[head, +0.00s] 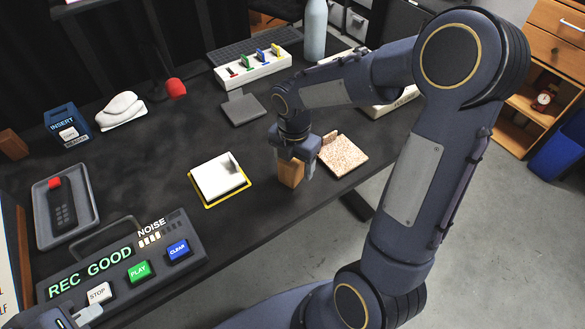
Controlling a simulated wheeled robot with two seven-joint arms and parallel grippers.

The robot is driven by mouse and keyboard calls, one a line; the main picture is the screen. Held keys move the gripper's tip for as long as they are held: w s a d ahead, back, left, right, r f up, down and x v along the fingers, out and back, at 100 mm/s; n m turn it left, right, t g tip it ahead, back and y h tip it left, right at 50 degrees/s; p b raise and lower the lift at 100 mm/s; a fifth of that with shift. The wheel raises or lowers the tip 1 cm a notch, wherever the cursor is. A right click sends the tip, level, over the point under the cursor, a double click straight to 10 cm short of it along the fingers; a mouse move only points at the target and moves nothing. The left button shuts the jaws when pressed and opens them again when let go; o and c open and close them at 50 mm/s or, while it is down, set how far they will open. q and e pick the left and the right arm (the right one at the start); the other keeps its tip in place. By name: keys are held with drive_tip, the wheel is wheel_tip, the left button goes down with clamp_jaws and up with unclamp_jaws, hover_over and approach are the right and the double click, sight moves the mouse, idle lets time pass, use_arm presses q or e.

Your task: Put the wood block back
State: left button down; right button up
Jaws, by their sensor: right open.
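The wood block (290,174) is a small brown block at the front edge of the dark table, in the middle of the head view. My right gripper (293,163) points down over it, with its fingers on either side of the block's upper part. It is open; whether the fingers touch the block cannot be told. The gripper hides the block's top. A grey piece at the bottom left corner looks like part of my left gripper (82,316), mostly cut off, so its jaws cannot be judged.
A white square tray (218,176) on a yellow outline lies left of the block, and a speckled pad (344,156) lies right. A button console (120,265), a grey tray (84,220) with a recorder and another brown block (12,145) are at left. A bottle (314,30) stands behind.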

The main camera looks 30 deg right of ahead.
wheel_tip(320, 180, up, 8)
drive_tip(key=shift+w+a+f+p, duration=0.15)
drive_tip(key=shift+p, duration=0.4)
drive_tip(key=shift+s+r+m, duration=0.2)
drive_tip(key=shift+r+m, duration=0.1)
drive_tip(key=shift+r, duration=0.05)
drive_tip(key=s+a+r+m+t+y, duration=0.1)
drive_tip(key=s+a+m+t+y, duration=0.1)
drive_tip(key=s+m, duration=0.6)
drive_tip(key=s+a+r+m+t+y, duration=0.1)
drive_tip(key=s+m, duration=0.7)
drive_tip(key=m, duration=0.8)
drive_tip(key=a+r+t, duration=0.1)
drive_tip(key=t, duration=0.1)
drive_tip(key=shift+s+r+m+t+y, duration=0.25)
drive_tip(key=shift+s+m+t+y, duration=0.05)
drive_tip(key=shift+t+y, duration=0.1)
drive_tip(key=shift+a, duration=0.1)
wheel_tip(320, 180, up, 7)
drive_tip(key=p, duration=0.7)
